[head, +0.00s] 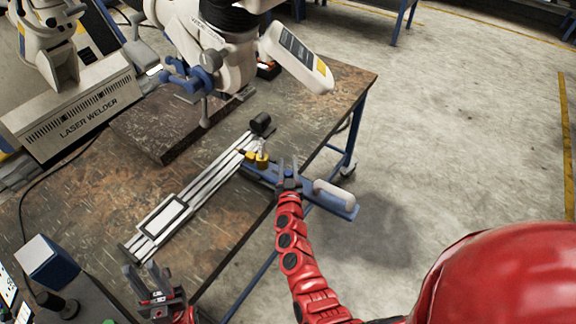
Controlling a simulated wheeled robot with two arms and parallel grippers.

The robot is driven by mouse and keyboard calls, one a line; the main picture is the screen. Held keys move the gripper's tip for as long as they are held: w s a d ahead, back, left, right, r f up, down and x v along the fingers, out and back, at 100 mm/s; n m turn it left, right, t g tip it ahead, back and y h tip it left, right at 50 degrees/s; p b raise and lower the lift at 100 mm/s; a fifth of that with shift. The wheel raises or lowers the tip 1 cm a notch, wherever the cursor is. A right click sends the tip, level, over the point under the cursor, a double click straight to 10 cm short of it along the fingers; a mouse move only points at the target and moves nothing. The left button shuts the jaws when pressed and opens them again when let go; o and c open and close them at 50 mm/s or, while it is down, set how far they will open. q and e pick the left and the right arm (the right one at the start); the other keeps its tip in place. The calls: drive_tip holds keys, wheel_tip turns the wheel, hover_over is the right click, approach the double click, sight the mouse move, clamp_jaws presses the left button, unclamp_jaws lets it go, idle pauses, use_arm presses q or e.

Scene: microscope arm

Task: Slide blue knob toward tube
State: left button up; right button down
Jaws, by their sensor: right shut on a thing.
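A blue knob-like clamp (190,76) sits on the white microscope arm at the top. A dark ribbed tube (228,14) is just above it. My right gripper (288,171) is at the table's right edge, well below the clamp in the picture. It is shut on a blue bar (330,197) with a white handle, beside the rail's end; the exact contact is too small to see. My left gripper (150,275) is at the lower left, near the rail's near end. Its fingers stand apart with nothing seen between them.
A silver rail (200,185) with a yellow piece (256,161) and a black cylinder (261,124) lies across the brown table (90,205). A laser welder (75,115) stands at the upper left. A blue box (48,262) is at the lower left. Open floor lies to the right.

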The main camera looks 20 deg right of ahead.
idle(0.8)
drive_tip(key=shift+w+a+r, duration=0.1)
drive_tip(key=shift+w+a, duration=0.65)
drive_tip(key=shift+w, duration=0.2)
drive_tip(key=shift+w+a, duration=0.3)
drive_tip(key=shift+a, duration=0.05)
drive_tip(key=c, duration=0.5)
unclamp_jaws()
